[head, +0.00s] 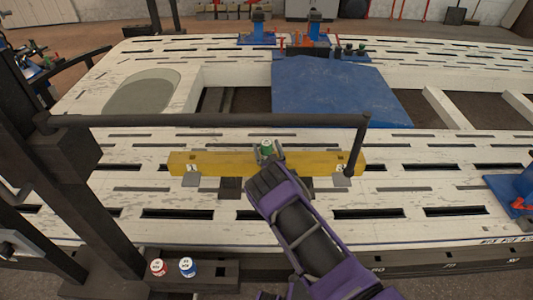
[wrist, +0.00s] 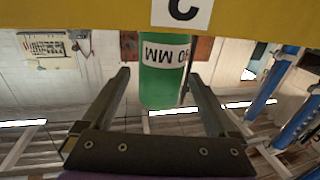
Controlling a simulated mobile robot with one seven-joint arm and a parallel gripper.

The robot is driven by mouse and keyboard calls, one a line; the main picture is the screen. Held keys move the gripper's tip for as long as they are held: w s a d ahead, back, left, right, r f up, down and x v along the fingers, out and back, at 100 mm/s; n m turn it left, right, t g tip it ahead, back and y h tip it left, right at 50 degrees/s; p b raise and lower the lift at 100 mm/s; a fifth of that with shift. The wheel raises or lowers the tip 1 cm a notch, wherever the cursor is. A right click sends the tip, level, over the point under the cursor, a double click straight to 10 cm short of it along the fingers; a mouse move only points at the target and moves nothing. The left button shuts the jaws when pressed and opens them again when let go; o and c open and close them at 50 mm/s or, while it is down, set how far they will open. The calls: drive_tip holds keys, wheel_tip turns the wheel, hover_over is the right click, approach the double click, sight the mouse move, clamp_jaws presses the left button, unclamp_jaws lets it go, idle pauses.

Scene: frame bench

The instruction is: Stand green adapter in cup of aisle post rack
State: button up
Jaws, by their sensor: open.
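The green adapter (head: 266,146) is a small cylinder with a white label band, at the middle of the yellow bar (head: 220,158). In the wrist view the green adapter (wrist: 162,87) is between the two fingers, beside the yellow bar (wrist: 90,12) and its white "C" label. My gripper (head: 266,153) is open around the adapter; in the wrist view my gripper (wrist: 158,74) shows a gap at each finger. A dark rack (head: 218,268) sits at the lower left by a dark post, with a red-and-white adapter (head: 158,268) and a blue-and-white adapter (head: 187,267) standing upright on it.
A dark horizontal rail (head: 210,120) runs from the post over the bench behind the yellow bar. The white slotted bench (head: 420,190) is mostly clear to the right. A blue panel (head: 335,95) lies behind. A blue fixture (head: 515,190) stands at the right edge.

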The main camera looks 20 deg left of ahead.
drive_tip(key=shift+w+a, duration=0.1)
drive_tip(key=shift+w, duration=0.1)
drive_tip(key=shift+r, duration=0.1)
clamp_jaws()
